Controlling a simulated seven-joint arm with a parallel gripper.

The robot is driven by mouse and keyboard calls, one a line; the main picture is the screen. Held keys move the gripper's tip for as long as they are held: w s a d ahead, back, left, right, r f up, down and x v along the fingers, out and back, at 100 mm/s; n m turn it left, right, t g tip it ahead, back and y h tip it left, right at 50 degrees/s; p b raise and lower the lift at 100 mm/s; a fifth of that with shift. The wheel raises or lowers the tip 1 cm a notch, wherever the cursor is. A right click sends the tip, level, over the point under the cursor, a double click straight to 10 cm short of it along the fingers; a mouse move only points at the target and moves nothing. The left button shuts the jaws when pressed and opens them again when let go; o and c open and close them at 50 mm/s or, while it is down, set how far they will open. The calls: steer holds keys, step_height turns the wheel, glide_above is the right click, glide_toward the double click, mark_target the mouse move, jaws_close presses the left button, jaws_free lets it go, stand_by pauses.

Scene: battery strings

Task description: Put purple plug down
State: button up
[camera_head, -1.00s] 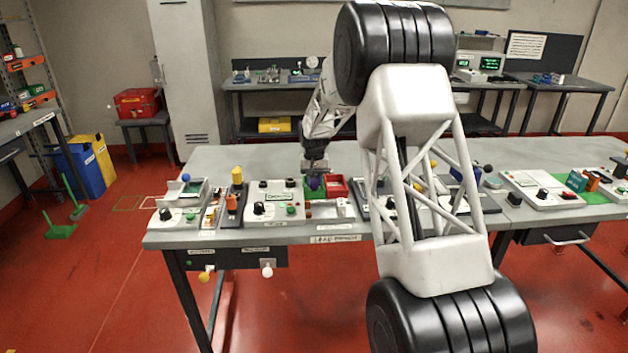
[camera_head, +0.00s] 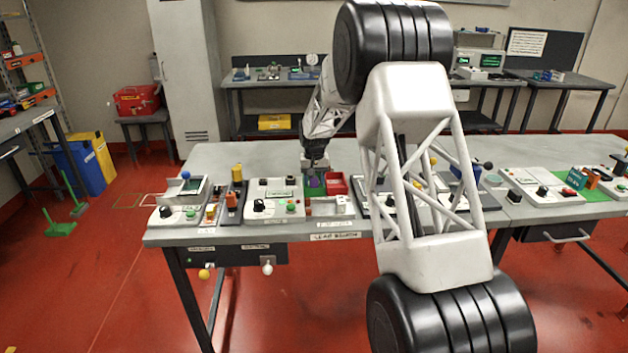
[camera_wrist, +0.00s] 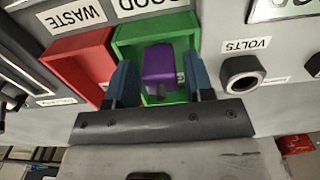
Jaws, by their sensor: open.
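The purple plug (camera_wrist: 159,70) is in the green tray (camera_wrist: 125,37) labelled GOOD in the wrist view. My gripper (camera_wrist: 160,75) is open, with one blue finger on each side of the plug and a visible gap to each. The plug seems to sit inside the tray, but its contact with the tray floor cannot be made out. In the head view, the plug (camera_head: 314,182) shows small and purple just below my gripper (camera_head: 315,170), over the green tray.
A red tray (camera_wrist: 73,52) labelled WASTE adjoins the green one. A panel with a VOLTS socket (camera_wrist: 241,71) lies on the other side in the wrist view. The workbench (camera_head: 225,160) holds several instrument panels; its rear strip is clear.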

mark_target(315, 178)
step_height(315, 178, up, 13)
stand_by(0.7)
steer(key=shift+r, duration=0.1)
stand_by(0.5)
steer(key=shift+s, duration=0.1)
steer(key=s+d+r, duration=0.2)
steer(key=s+r, duration=0.3)
steer(key=s, duration=0.5)
steer(key=s+d+r+t, duration=0.15)
steer(key=s+r, duration=0.25)
steer(key=s, duration=0.6)
steer(key=s+d+r, duration=0.3)
steer(key=s+r, duration=0.2)
steer(key=s, duration=0.5)
steer(key=s+d+f, duration=0.1)
steer(key=s+f, duration=0.1)
steer(key=s, duration=1)
steer(key=s+d+f, duration=0.1)
steer(key=s+f, duration=0.1)
steer(key=s, duration=0.9)
steer(key=s+d+f+t, duration=0.1)
steer(key=s+d+f, duration=0.1)
steer(key=s, duration=1)
steer(key=shift+s+f, duration=0.35)
steer(key=shift+f, duration=0.2)
